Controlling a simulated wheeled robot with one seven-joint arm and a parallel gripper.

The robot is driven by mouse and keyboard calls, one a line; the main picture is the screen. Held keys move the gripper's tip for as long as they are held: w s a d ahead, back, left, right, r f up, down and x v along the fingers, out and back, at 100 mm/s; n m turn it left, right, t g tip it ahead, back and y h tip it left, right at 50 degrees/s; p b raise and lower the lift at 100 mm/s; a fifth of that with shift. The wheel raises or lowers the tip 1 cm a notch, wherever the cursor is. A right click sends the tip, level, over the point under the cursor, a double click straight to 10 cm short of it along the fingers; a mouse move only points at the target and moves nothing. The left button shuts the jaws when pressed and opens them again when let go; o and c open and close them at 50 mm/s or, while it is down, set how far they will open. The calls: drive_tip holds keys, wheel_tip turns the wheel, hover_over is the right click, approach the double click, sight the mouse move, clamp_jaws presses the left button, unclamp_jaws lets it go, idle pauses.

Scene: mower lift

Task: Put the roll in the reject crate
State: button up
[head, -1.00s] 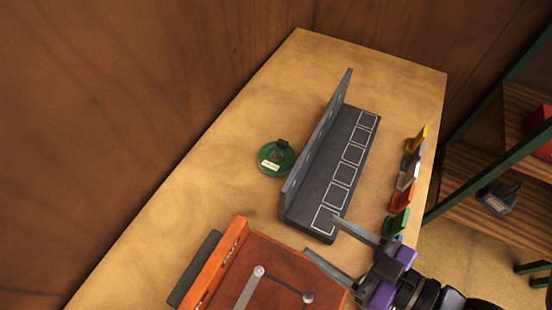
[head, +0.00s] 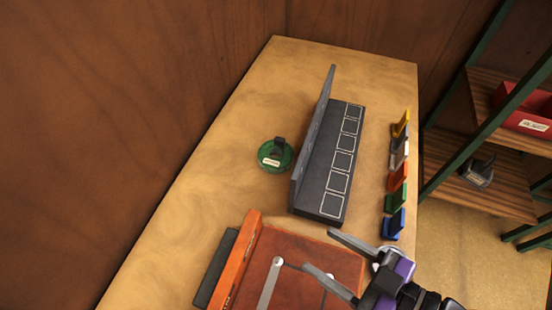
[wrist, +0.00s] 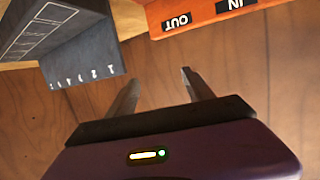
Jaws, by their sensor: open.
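A round green item (head: 275,156) with a white label and a dark piece on top lies on the table, left of the black slotted rack; it may be the roll, but I cannot be sure. A red crate (head: 522,118) with a white label stands on the shelf at the right; its label is too small to read surely. My gripper (head: 318,249) is open and empty, in front of the rack's near end and, in the picture, over the brown-orange box. In the wrist view, nothing is between my fingers (wrist: 160,78).
The black rack (head: 312,205) has an upright back panel. The brown-orange box (head: 305,265) is at the near edge. Several coloured upright pieces (head: 397,177) line the table's right side. A dark object (head: 478,172) sits on the lower shelf. A green shelf post (head: 470,140) partly crosses the shelves.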

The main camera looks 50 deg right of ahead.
drive_tip(key=w+d+r+m, duration=0.2)
drive_tip(key=w, duration=1.3)
drive_tip(key=w+d+r+m+t+b, duration=0.1)
drive_tip(key=w+d+m, duration=0.2)
drive_tip(key=w, duration=1.3)
drive_tip(key=w+d+r+m, duration=0.2)
drive_tip(key=w, duration=1.3)
drive_tip(key=w+d+f+g+y, duration=0.1)
drive_tip(key=w+d+f+g, duration=0.2)
drive_tip(key=d+g, duration=0.15)
drive_tip(key=m+g+h, duration=0.1)
drive_tip(key=m+g, duration=0.6)
drive_tip(key=g, duration=0.4)
hover_over(264, 150)
wheel_tip(264, 150, down, 11)
drive_tip(key=shift+w+a+f, duration=0.1)
drive_tip(key=shift+f, duration=0.1)
drive_tip(key=shift+f+p, duration=0.75)
drive_tip(key=shift+f, duration=3)
clamp_jaws()
